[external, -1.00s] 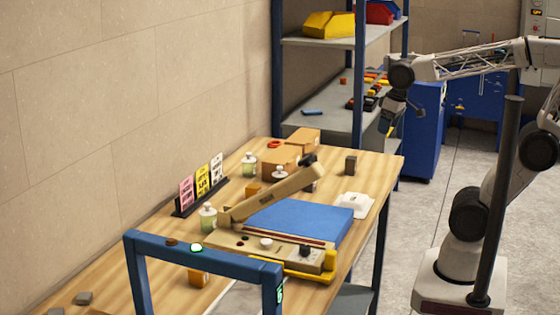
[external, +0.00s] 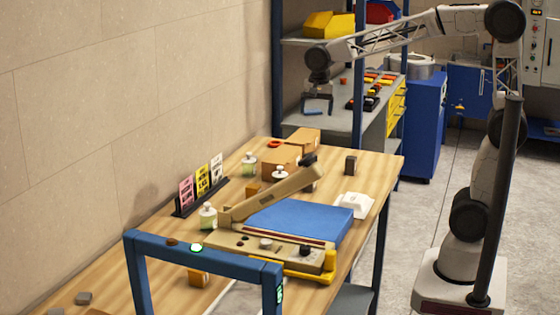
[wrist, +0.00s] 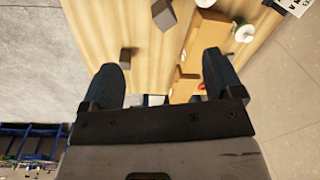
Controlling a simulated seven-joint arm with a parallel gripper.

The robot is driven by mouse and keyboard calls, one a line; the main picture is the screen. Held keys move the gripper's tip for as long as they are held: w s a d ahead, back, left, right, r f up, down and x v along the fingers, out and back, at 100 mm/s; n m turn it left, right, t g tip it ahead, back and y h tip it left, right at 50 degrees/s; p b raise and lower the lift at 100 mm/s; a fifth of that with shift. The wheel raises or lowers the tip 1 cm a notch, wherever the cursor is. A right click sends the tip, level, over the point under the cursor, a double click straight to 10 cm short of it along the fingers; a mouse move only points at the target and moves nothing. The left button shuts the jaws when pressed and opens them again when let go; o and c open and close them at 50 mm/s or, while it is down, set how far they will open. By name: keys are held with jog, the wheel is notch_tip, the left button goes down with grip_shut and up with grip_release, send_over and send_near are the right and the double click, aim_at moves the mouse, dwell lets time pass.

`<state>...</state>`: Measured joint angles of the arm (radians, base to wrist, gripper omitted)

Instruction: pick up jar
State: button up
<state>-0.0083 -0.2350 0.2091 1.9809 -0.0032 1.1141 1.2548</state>
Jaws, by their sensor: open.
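Several small clear jars with white lids stand on the wooden table: one at the back left (external: 249,164), one near the sign holder (external: 208,216), and one partly hidden behind the press arm (external: 280,173). My gripper (external: 318,104) is open and empty, high above the far end of the table and pointing down. In the wrist view its two dark fingers (wrist: 163,75) are spread apart. A white-lidded jar (wrist: 245,34) shows at the upper right there, well beyond the fingers, next to a cardboard box.
The press arm (external: 270,195) slants over a blue pad (external: 300,222). Cardboard boxes (external: 281,161), a dark block (external: 350,164) and a white object (external: 354,198) stand around it. The sign holder (external: 202,196) is along the wall side. A shelf unit (external: 340,125) stands behind the table.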

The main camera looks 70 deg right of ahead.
aim_at(280, 167)
jog(key=shift+w+f+m, duration=1.85)
jog(key=shift+w+m, duration=1.45)
jog(key=shift+w, duration=3.25)
jog(key=shift+g, duration=0.4)
jog(key=f, duration=1.5)
jog(key=shift+a+f, duration=0.2)
jog(key=shift+a, duration=0.15)
jog(key=shift+f, duration=0.1)
jog(key=shift+s+f, duration=0.1)
jog(key=shift+f, duration=1.1)
jog(key=shift+f, duration=0.1)
jog(key=shift+f, duration=2.5)
jog(key=shift+c, duration=0.3)
